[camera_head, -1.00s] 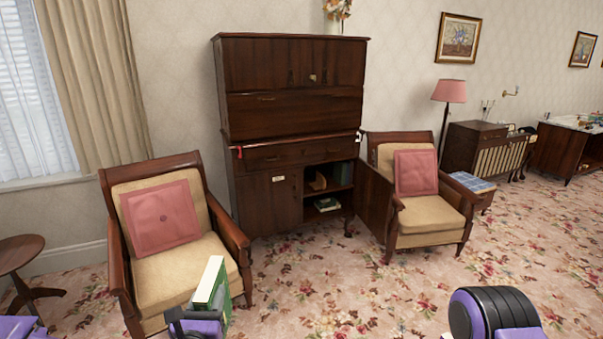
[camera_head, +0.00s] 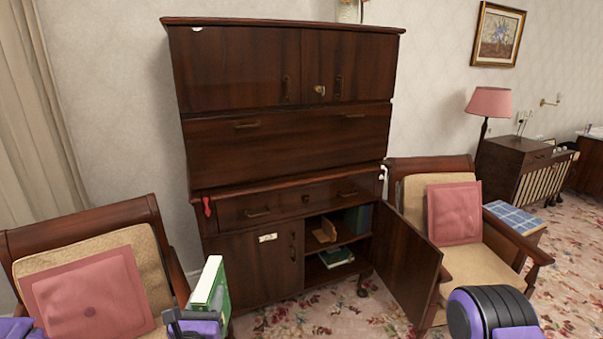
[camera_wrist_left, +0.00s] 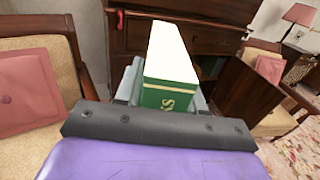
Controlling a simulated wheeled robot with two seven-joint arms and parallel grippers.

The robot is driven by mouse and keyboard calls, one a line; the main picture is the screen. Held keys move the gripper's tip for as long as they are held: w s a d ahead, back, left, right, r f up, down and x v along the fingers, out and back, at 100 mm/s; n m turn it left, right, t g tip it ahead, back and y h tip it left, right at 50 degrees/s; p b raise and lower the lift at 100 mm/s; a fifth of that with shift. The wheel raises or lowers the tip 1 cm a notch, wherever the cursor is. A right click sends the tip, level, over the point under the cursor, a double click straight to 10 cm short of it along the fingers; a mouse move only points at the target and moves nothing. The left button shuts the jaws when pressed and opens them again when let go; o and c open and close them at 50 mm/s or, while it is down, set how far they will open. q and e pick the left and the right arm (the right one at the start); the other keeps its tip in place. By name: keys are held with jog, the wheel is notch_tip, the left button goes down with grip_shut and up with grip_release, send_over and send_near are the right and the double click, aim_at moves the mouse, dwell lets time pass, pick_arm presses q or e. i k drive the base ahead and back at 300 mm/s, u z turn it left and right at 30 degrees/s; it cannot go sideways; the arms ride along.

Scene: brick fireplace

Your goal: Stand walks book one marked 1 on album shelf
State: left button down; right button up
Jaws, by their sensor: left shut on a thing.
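My left gripper (camera_head: 192,322) is shut on a green book (camera_head: 222,297) with pale page edges, held upright at the lower left of the head view. My right gripper is not in view.
Books (camera_head: 337,257) lie flat in the lower compartment. An armchair with a pink cushion (camera_head: 90,296) stands at the left, close to the held book. Another armchair (camera_head: 470,262) stands behind the open door at right. Flowered carpet shows before the cabinet.

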aim_at(338, 232)
jog(key=i, duration=0.85)
jog(key=z, duration=2.1)
jog(key=i, duration=2.05)
jog(key=u, duration=2)
